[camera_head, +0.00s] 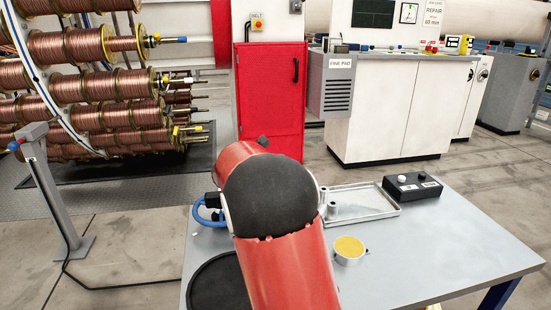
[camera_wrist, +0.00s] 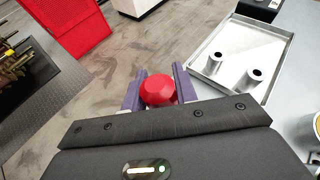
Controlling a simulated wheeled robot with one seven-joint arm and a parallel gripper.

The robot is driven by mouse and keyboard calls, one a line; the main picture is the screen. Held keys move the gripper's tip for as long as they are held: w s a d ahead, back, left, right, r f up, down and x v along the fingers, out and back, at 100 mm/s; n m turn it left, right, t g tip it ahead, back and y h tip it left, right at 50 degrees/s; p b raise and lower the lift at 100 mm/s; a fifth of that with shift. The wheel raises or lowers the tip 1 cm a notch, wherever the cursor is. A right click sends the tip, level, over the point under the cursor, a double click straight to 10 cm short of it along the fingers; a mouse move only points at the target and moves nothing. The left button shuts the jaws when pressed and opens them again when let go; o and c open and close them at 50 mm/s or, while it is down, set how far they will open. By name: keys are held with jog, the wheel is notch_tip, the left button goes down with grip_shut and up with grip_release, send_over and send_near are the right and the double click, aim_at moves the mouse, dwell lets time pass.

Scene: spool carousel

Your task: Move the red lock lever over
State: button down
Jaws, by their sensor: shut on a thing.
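A faceted red knob (camera_wrist: 158,90), which looks like the grip of the red lock lever, sits between the two purple fingers of my gripper (camera_wrist: 157,92) in the wrist view. The fingers are shut on it, one on each side. The rest of the lever and its base are hidden under the gripper body. In the head view my red and black arm reaches over the near left part of the grey table and hides the lever and the fingertips.
A metal tray (camera_head: 385,213) with two posts lies right of the gripper, before a black button box (camera_head: 410,187). A yellow-topped round tin (camera_head: 349,247) stands nearer. A blue loop (camera_head: 199,213) is at the table's left edge. Copper spools (camera_head: 70,46) and a red cabinet (camera_head: 268,100) stand behind.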

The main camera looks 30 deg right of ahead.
jog(key=shift+w+d+f+n+g+y, duration=0.2)
jog(key=shift+w+n+g+y, duration=0.1)
jog(key=shift+w+g, duration=0.15)
jog(key=shift+w+d+f+n+g+y, duration=0.1)
jog(key=shift+w+f+n+g+y, duration=0.2)
jog(key=shift+w, duration=0.3)
jog(key=shift+w+d+f+n+g+y, duration=0.1)
jog(key=shift+w+f+n+g+y, duration=0.15)
jog(key=shift+w+g, duration=0.25)
jog(key=shift+r, duration=0.1)
jog(key=c, duration=1.1)
grip_release()
jog(key=v, duration=0.7)
jog(key=shift+s+a+r, duration=0.1)
jog(key=shift+a+r, duration=0.05)
jog(key=shift+a, duration=0.15)
